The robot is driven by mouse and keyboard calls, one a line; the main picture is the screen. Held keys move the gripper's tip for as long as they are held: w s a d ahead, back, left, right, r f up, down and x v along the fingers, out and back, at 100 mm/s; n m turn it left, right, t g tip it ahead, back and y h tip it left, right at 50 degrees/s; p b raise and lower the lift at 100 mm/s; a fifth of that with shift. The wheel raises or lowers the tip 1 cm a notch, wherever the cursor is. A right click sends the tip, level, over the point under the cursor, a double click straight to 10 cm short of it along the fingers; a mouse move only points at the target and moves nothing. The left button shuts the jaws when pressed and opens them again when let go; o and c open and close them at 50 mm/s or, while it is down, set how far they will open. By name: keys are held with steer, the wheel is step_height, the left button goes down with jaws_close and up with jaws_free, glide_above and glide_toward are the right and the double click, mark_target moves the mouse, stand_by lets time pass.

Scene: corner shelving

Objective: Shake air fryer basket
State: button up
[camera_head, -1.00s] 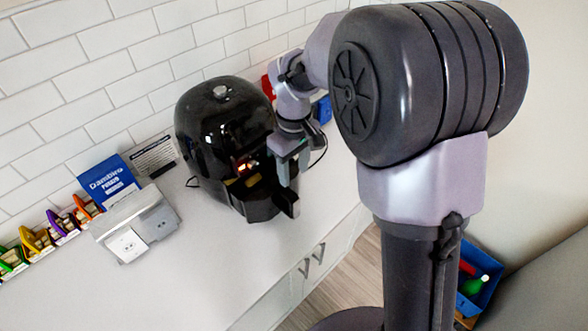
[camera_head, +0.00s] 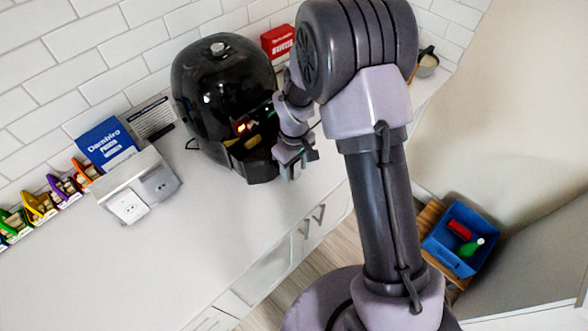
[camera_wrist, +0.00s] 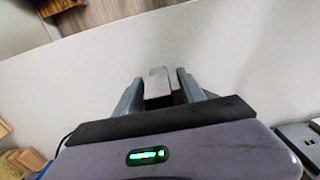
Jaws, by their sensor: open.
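The black air fryer (camera_head: 215,85) stands on the white counter against the tiled wall. Its basket (camera_head: 262,168) sticks out of the front, with something yellow showing inside. My gripper (camera_head: 302,163) is at the front right of the basket, by its handle end, pointing down. In the wrist view the two grey fingers of my gripper (camera_wrist: 158,84) are spread apart. A pale grey block (camera_wrist: 157,82) shows between them, perhaps the basket handle. I cannot tell whether the fingers touch it. My wrist hides part of the basket front in the head view.
A red box (camera_head: 277,41) and a small pot (camera_head: 427,62) are behind my arm. A blue crate (camera_head: 455,242) stands low at right. The counter's front left is clear.

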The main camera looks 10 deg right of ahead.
jaws_close()
stand_by(1.5)
